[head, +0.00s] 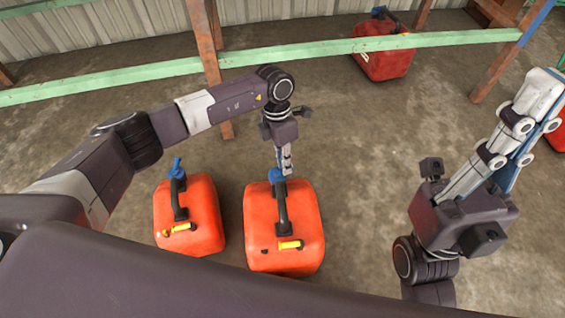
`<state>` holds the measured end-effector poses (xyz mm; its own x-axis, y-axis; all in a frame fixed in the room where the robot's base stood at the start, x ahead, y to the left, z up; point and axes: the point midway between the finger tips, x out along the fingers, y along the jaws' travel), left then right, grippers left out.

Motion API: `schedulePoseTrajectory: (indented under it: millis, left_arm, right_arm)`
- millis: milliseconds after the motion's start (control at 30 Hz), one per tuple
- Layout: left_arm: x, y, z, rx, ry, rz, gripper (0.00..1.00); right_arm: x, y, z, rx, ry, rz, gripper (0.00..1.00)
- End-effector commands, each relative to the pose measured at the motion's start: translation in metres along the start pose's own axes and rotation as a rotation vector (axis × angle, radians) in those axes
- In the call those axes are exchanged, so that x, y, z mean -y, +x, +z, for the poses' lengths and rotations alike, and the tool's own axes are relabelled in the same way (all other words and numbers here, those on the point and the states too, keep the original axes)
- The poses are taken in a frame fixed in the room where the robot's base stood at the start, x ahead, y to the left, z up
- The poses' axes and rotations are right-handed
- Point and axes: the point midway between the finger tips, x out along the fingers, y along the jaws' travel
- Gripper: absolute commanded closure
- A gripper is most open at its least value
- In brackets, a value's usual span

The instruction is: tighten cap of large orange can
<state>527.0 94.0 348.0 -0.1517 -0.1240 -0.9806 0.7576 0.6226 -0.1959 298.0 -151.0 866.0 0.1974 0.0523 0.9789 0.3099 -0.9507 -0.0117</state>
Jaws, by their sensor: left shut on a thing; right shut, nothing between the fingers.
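The large orange can (306,215) stands upright on the floor near the middle of the head view, with a dark handle (283,212) and a yellow spout piece (290,245). Its blue cap (275,175) is at the far end of its top. My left gripper (286,168) points down from above and is shut on the blue cap, whose upper part the fingers partly hide. My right gripper (541,92) is at the right, fingers pointing up and away, shut and empty, well apart from the can.
A smaller orange can (206,205) with a blue top piece stands just left of the large one, with a narrow gap between. A red can (384,62) stands behind the green rail (330,52). Another red can (556,138) shows at the right edge. Floor between the cans and my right arm is clear.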

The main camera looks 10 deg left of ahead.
Motion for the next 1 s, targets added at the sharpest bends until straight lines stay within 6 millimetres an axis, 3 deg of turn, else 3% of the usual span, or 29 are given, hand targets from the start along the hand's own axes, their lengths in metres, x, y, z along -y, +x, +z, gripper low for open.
schedulePoseTrajectory:
  millis: [500, 1000]
  left_arm:
    - [0.0067, 0.0011, 0.0009, -0.064, 0.324, 0.003, 1.00]
    - [0.0083, 0.0008, 0.0006, -0.076, 0.384, 0.003, 1.00]
  right_arm:
    - [0.0000, -0.0109, 0.0036, 0.000, 0.000, -0.002, 1.00]
    - [0.0005, -0.0039, 0.0019, -0.022, -0.002, -0.010, 1.00]
